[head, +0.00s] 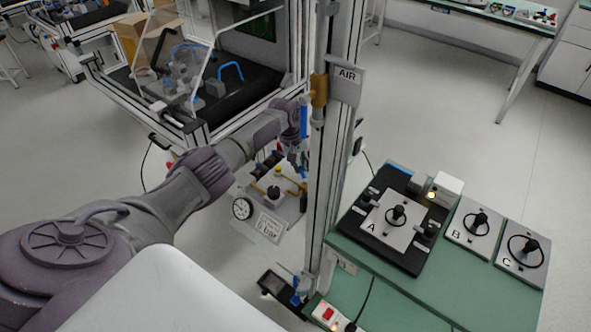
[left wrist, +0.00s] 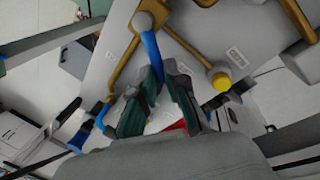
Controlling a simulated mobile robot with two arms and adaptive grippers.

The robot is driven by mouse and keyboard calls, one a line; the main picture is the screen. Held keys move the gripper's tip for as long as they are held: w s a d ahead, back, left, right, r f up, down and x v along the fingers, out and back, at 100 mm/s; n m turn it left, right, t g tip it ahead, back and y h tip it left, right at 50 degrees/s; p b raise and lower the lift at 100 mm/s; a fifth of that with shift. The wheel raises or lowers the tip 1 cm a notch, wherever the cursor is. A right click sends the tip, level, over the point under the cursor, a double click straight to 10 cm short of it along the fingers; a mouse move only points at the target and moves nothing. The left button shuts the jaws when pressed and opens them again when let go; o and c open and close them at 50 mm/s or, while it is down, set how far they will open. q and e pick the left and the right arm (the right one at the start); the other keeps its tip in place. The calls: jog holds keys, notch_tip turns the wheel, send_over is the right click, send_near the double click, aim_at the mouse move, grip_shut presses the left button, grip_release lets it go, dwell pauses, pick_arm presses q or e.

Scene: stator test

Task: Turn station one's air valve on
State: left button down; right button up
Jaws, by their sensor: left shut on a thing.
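The air valve (head: 319,90) is a brass body on the upright post, beside a sign reading AIR (head: 347,74). Its blue lever (head: 304,120) hangs down in the head view. In the left wrist view the blue lever (left wrist: 152,52) runs from a grey hub down between my fingers. My left gripper (left wrist: 163,76) is shut on the lever near its lower end. In the head view my left gripper (head: 297,148) is beside the post, partly hidden by my own wrist. My right gripper is in neither view.
A gauge (head: 242,208) and a small "6 bar" sign (head: 268,228) are below my left arm. A green bench (head: 395,290) with plates marked A, B and C stands right of the post. A clear-shielded station (head: 190,70) is behind. Brass pipes (left wrist: 190,45) lie close to my fingers.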

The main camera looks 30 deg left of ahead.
pick_arm(q)
jog(key=m+b, duration=0.1)
jog(key=m, duration=0.1)
jog(key=w+d+m+b, duration=0.1)
jog(key=b, duration=0.1)
jog(key=d+m+b, duration=0.1)
jog(key=m, duration=0.1)
jog(key=shift+w+f+m+g+h+b, duration=0.25)
jog(key=shift+w+m+g+h+b, duration=0.05)
jog(key=shift+w+g, duration=0.1)
jog(key=shift+w+d+m+b, duration=0.1)
jog(key=shift+d+m+b, duration=0.45)
jog(key=shift+m+b, duration=0.5)
jog(key=shift+w+d+r+m+g+b, duration=0.1)
jog(key=shift+d+m+g+b, duration=0.2)
jog(key=shift+m, duration=0.45)
jog(key=shift+d+r+m+g+b, duration=0.1)
jog(key=shift+d+m+g+b, duration=0.15)
jog(key=shift+m, duration=0.45)
jog(key=c, duration=1.2)
grip_release()
jog(key=shift+d, duration=0.1)
